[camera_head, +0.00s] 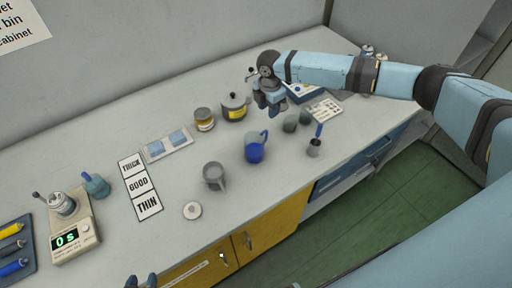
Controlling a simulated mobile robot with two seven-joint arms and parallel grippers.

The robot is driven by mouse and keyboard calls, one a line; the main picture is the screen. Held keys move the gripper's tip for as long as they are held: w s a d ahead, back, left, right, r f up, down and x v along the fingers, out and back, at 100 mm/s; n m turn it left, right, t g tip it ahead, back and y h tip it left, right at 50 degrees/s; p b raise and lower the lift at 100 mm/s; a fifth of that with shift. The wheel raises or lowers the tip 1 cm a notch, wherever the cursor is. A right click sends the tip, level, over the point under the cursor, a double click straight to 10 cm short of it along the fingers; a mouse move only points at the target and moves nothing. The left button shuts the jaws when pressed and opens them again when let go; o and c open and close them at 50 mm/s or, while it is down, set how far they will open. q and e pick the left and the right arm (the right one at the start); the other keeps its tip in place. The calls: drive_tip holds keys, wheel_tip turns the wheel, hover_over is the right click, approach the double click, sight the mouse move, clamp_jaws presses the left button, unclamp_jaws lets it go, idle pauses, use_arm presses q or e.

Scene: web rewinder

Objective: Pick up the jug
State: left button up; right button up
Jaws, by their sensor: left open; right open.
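A blue jug-like vessel with a handle (255,150) stands upright near the middle of the bench. A grey vessel with a handle (214,178) stands to its left and nearer the front edge. I cannot tell for certain which is the task's jug. My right gripper (270,106) reaches in from the right over the back of the bench, open and empty, beyond the blue vessel and apart from it. My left gripper (140,281) shows only its tips at the bottom edge, open, off the bench front and far from both vessels.
A lidded pot (235,105), a yellow-labelled jar (204,120) and dark cups (291,124) stand behind. A small pot with a blue-handled tool (314,147) is at right. A white lid (192,210), word cards (141,186) and a scale (75,238) lie left.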

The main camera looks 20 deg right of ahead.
hover_over(266, 140)
drive_tip(key=f, duration=0.8)
drive_tip(key=shift+w+d+p, duration=0.3)
drive_tip(key=shift+w+p, duration=0.05)
drive_tip(key=shift+p, duration=0.05)
drive_tip(key=shift+f, duration=0.55)
wheel_tip(266, 140, down, 4)
drive_tip(key=shift+f+p, duration=0.2)
drive_tip(key=shift+p, duration=0.4)
drive_tip(key=shift+a, duration=0.1)
clamp_jaws()
